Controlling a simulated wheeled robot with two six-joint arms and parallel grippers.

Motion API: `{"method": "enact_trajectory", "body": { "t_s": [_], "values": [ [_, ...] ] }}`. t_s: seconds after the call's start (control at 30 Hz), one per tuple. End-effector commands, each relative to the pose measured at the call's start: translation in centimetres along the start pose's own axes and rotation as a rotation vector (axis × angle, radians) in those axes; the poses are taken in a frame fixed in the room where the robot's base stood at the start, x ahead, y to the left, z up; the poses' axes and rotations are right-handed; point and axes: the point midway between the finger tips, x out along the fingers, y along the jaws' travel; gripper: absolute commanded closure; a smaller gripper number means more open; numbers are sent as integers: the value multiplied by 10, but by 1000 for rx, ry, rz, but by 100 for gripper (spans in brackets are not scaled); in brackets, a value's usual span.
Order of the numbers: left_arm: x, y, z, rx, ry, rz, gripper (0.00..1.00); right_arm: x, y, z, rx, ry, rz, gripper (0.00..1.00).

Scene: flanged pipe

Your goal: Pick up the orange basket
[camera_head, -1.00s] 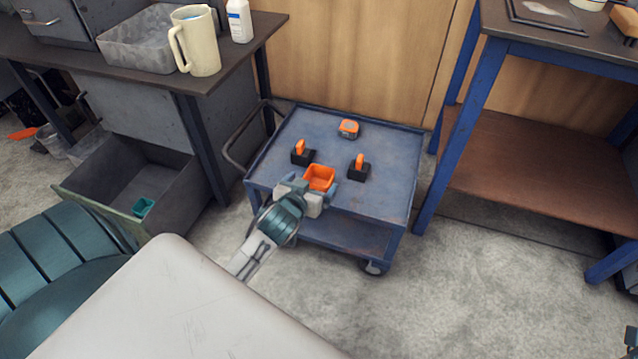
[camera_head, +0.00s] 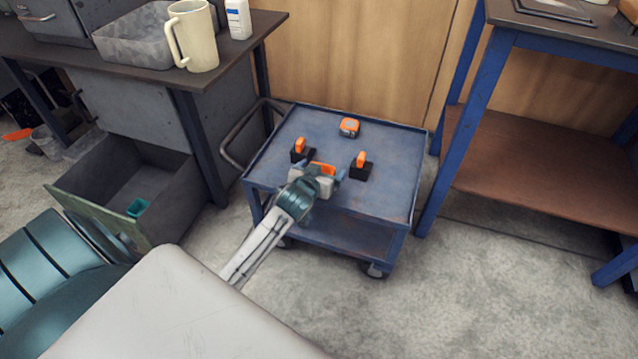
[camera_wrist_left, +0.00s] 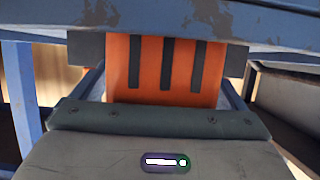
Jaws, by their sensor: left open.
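The orange basket (camera_head: 324,167) stands on the blue trolley (camera_head: 395,185), near its front edge, partly hidden by my left gripper. My left gripper (camera_head: 319,173) is open, with its fingers either side of the basket. In the left wrist view the basket (camera_wrist_left: 179,72) fills the space ahead of the palm, and its orange wall has dark slots. I cannot tell whether the fingers touch it. My right gripper is not in view.
Two black blocks with orange tops stand on the trolley, one left (camera_head: 301,150) and one right (camera_head: 361,166) of the basket. An orange tape measure (camera_head: 349,127) lies behind. A blue-legged table (camera_head: 560,165) stands at right, an open drawer (camera_head: 130,195) at left.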

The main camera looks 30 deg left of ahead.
Motion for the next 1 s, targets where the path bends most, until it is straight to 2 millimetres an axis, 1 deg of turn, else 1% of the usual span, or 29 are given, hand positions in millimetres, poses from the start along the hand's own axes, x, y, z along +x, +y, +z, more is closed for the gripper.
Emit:
{"method": "enact_trajectory", "body": {
  "t_s": [0.03,0.07,0.1,0.17,0.2,0.3,0.53,0.67,0.77,0.93,0.97,1.0],
  "values": [
    [0,0,0,0,0,0,6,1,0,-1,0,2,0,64],
    [0,0,0,0,0,0,8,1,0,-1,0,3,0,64],
    [0,0,0,0,0,0,16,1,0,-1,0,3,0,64],
    [0,0,0,0,0,0,28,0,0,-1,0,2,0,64],
    [0,0,0,0,0,0,36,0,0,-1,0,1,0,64],
    [0,0,0,0,0,0,55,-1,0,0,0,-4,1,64],
    [0,0,0,0,0,0,55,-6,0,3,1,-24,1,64],
    [-2,0,-4,0,1,0,55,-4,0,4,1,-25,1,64],
    [-5,0,-12,0,1,0,55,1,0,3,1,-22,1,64],
    [-15,0,-37,0,3,0,55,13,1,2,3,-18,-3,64],
    [-17,-1,-40,2,1,-1,55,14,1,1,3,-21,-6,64],
    [-18,-11,-34,7,-1,-4,55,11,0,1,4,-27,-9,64]
  ]
}}
